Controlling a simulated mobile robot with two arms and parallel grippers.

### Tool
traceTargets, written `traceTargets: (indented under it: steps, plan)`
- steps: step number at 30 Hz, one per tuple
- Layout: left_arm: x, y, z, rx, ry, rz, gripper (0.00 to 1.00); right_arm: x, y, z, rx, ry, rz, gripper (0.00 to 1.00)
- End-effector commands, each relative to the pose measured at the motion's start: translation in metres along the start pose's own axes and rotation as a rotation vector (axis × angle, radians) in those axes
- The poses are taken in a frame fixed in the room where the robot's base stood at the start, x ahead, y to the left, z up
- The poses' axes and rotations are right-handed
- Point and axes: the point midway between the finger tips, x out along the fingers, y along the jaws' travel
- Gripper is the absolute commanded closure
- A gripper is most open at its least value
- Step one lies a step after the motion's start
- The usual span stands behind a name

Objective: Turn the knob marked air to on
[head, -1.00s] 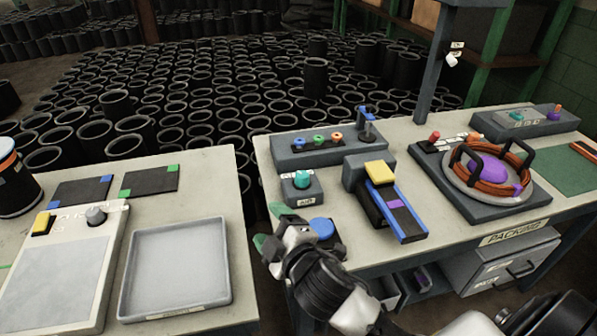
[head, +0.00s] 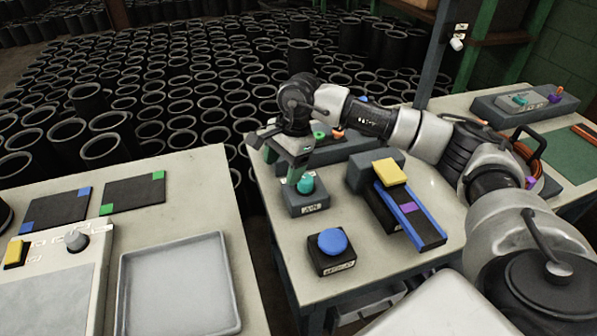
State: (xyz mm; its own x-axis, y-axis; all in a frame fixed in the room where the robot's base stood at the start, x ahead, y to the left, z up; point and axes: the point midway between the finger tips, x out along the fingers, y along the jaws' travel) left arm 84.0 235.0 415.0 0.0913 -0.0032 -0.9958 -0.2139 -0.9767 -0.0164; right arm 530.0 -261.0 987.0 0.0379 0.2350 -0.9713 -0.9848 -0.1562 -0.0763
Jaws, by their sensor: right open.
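The teal knob (head: 305,184) sits on a small grey box (head: 296,203) whose front label appears to read AIR. Its upper markings are covered or too small to read, so its setting cannot be told. My right gripper (head: 284,160) is open, with green fingertips pointing down just above and behind the knob, overlapping it in the picture. Whether a finger touches the knob cannot be told. My left gripper is out of view.
A blue button on a dark box (head: 330,262) stands in front of the knob box. A blue-railed device with a yellow block (head: 389,172) stands to the right. My right arm covers part of the rear panel (head: 345,148). A grey tray (head: 232,300) lies on the left table.

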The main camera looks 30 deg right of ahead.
Motion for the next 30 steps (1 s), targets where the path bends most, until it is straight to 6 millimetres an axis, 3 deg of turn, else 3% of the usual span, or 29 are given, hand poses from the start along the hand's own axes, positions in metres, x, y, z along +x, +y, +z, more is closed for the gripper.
traceTargets:
  steps: [1,3,8,22,30]
  plan:
    - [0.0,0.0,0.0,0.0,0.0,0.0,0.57,-0.012,0.001,-0.021,0.002,0.081,0.019,0.31]
    - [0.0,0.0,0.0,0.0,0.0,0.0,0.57,-0.024,0.004,-0.04,0.005,0.159,0.047,0.31]
    - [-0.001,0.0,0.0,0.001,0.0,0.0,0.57,-0.03,0.008,-0.058,0.01,0.23,0.08,0.31]
    - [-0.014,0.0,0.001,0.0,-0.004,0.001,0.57,0.048,0.015,-0.075,0.009,0.227,0.083,0.31]
    - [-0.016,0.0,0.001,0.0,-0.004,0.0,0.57,0.07,0.016,-0.081,0.01,0.227,0.079,0.31]
